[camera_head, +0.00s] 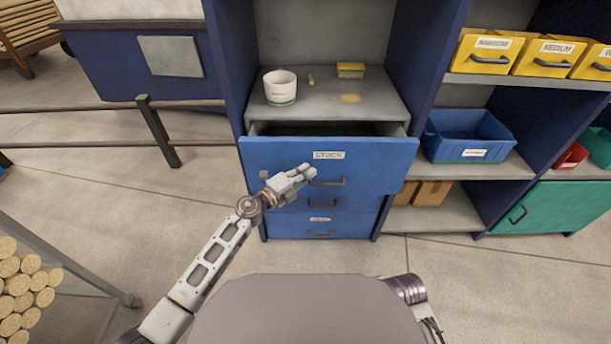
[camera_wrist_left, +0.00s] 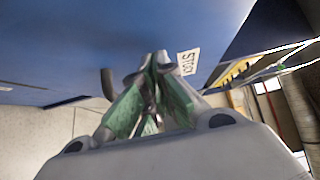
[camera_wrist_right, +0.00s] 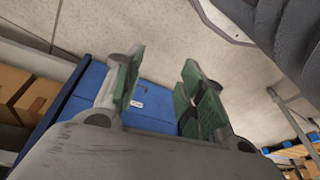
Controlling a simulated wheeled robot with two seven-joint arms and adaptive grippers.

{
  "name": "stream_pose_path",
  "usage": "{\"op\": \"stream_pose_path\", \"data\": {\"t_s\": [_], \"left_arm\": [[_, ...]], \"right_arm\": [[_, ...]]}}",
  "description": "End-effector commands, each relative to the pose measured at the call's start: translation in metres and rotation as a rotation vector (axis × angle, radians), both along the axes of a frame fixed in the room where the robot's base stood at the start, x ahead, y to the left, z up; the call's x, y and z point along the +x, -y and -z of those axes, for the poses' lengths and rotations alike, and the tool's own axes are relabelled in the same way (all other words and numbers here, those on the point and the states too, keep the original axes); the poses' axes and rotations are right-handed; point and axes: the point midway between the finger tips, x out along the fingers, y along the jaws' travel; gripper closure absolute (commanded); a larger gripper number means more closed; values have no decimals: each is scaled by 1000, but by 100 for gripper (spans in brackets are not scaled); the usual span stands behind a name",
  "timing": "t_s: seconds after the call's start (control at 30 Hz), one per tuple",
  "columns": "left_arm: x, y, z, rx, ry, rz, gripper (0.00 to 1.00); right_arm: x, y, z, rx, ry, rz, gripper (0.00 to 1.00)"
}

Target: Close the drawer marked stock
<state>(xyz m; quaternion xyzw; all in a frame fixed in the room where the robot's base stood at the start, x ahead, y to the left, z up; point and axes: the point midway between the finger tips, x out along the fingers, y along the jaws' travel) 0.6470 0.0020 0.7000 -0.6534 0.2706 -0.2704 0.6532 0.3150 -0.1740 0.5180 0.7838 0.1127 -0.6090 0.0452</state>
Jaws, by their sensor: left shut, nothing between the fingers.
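The drawer marked stock (camera_head: 280,153) is the blue top drawer of the cabinet. It stands pulled out, and its dark inside shows behind the front. Its white label (camera_head: 329,155) reads STOCK, and a dark handle (camera_head: 328,183) sits below it. My left gripper (camera_head: 306,172) is shut and empty, at the drawer front just below the label. In the left wrist view the fingertips (camera_wrist_left: 155,58) are close to the blue front beside the label (camera_wrist_left: 188,62); I cannot tell if they touch it. My right gripper (camera_wrist_right: 158,88) is open and empty, pointing down towards blue drawers.
Lower blue drawers (camera_head: 290,225) look shut. A white pot (camera_head: 280,87) and a yellow sponge (camera_head: 350,70) stand on the shelf above. A blue bin (camera_head: 468,135) and yellow bins (camera_head: 484,50) fill shelves at right. A rack of round logs (camera_head: 22,290) stands at lower left.

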Motion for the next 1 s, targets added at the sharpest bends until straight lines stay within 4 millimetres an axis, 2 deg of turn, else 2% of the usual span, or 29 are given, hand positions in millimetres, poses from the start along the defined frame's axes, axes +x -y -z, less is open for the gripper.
{"op": "stream_pose_path", "data": {"t_s": [0.47,1.0], "left_arm": [[6,0,0,1,1,0,100],[53,0,1,0,0,0,100]], "right_arm": [[-1,0,1,1,1,0,60],[0,-2,-6,8,15,-1,60]]}}
